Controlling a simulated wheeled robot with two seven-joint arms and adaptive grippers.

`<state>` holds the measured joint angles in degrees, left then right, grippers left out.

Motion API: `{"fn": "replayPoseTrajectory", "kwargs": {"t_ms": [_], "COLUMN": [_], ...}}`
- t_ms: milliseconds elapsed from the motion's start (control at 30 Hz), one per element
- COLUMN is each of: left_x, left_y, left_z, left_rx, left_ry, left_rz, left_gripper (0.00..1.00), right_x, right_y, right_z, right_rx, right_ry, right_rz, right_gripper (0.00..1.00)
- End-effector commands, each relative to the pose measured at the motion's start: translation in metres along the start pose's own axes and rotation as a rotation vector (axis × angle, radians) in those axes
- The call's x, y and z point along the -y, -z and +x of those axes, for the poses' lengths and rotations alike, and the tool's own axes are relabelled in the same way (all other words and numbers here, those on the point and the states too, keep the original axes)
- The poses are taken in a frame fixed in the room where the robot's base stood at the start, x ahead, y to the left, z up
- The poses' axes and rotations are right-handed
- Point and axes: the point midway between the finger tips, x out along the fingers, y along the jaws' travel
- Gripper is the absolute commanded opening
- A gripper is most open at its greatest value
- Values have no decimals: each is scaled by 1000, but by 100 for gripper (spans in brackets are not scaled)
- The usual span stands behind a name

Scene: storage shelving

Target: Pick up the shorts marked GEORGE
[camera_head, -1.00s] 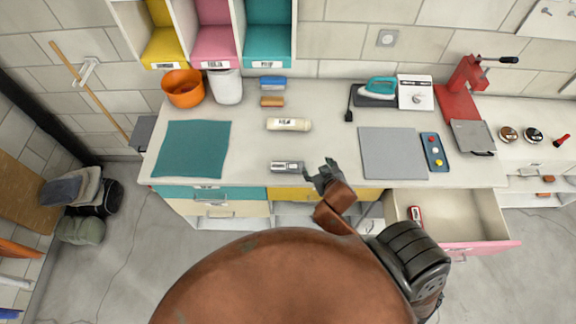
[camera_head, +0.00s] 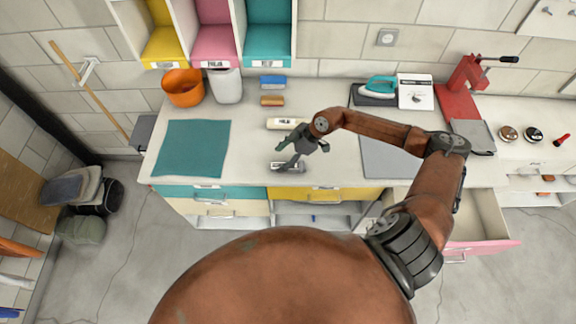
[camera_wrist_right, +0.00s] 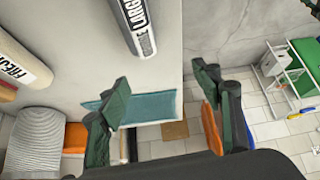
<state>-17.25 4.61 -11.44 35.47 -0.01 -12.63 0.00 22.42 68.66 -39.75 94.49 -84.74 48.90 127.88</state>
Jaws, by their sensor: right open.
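My left gripper is not in view.
A pink-fronted drawer (camera_head: 485,247) stands open at right, partly behind my arm.

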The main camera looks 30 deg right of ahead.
Motion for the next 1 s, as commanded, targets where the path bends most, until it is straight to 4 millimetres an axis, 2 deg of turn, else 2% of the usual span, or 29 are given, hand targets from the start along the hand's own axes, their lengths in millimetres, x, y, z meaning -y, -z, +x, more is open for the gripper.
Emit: {"fn": "replayPoseTrajectory", "kwargs": {"t_ms": [33,100,200,467,800,1000], "left_x": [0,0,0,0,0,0], "left_y": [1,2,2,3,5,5], "left_z": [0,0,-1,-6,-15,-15], "left_rx": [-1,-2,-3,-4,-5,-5], "left_ry": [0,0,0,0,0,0], "left_rz": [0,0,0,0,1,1], "left_gripper": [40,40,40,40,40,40], "right_x": [-10,-16,-21,-20,-20,-19], "right_y": [-21,-43,-59,-65,-72,-73], "right_z": [-9,-18,-22,3,47,52], "right_rx": [75,152,205,212,210,211], "right_ry": [-4,-5,-7,-6,-6,-6], "right_rz": [25,58,86,92,91,89], "right_gripper": [59,59,59,59,59,59]}}
